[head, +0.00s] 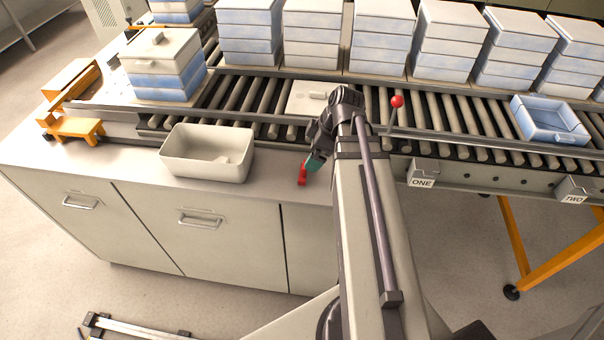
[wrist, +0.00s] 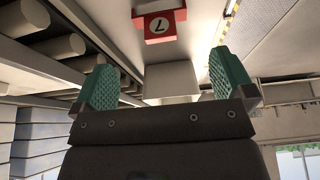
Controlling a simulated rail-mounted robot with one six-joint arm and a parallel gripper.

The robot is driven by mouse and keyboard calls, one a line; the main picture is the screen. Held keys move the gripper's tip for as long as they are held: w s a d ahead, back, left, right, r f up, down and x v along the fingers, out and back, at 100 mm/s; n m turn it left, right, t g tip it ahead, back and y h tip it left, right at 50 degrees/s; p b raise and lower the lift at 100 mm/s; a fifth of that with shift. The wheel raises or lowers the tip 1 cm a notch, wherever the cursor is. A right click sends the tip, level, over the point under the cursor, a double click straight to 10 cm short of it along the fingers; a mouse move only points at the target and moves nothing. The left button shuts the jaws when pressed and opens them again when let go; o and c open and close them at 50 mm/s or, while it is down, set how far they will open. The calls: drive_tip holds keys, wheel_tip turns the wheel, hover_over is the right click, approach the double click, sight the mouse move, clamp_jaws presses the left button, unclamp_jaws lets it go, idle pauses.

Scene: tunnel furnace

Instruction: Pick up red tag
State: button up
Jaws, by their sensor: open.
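The red tag (head: 302,174) stands on the counter to the right of the open beige bin, close to the roller conveyor's near side. In the wrist view the red tag (wrist: 158,27) shows a white disc with a dark numeral, at top centre. My gripper (head: 314,162) is just above and right of the tag in the head view. In the wrist view my gripper (wrist: 160,60) has its two teal ribbed fingers spread wide, with nothing held. The tag lies beyond the fingertips, roughly centred between them, and no contact shows.
The beige bin (head: 207,167) stands left of the tag on the counter (head: 130,165). The roller conveyor (head: 270,100) runs behind, with a metal rail along its edge and a pale lidded box (head: 309,96) on it. An orange bracket (head: 72,127) sits far left.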

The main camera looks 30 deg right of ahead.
sight(303, 170)
drive_tip(key=b+x, duration=0.1)
drive_tip(key=x, duration=0.2)
drive_tip(key=shift+s+d+f+b, duration=0.1)
drive_tip(key=shift+f+b, duration=0.1)
drive_tip(key=shift+b, duration=0.1)
drive_tip(key=shift+f+b, duration=0.3)
drive_tip(key=shift+a+r, duration=0.15)
drive_tip(key=shift+a, duration=0.1)
drive_tip(key=b+x, duration=0.4)
drive_tip(key=x, duration=0.1)
drive_tip(key=shift+f+b, duration=0.2)
drive_tip(key=shift+b, duration=0.15)
drive_tip(key=shift+a, duration=0.1)
drive_tip(key=shift+r, duration=0.2)
drive_tip(key=c, duration=0.9)
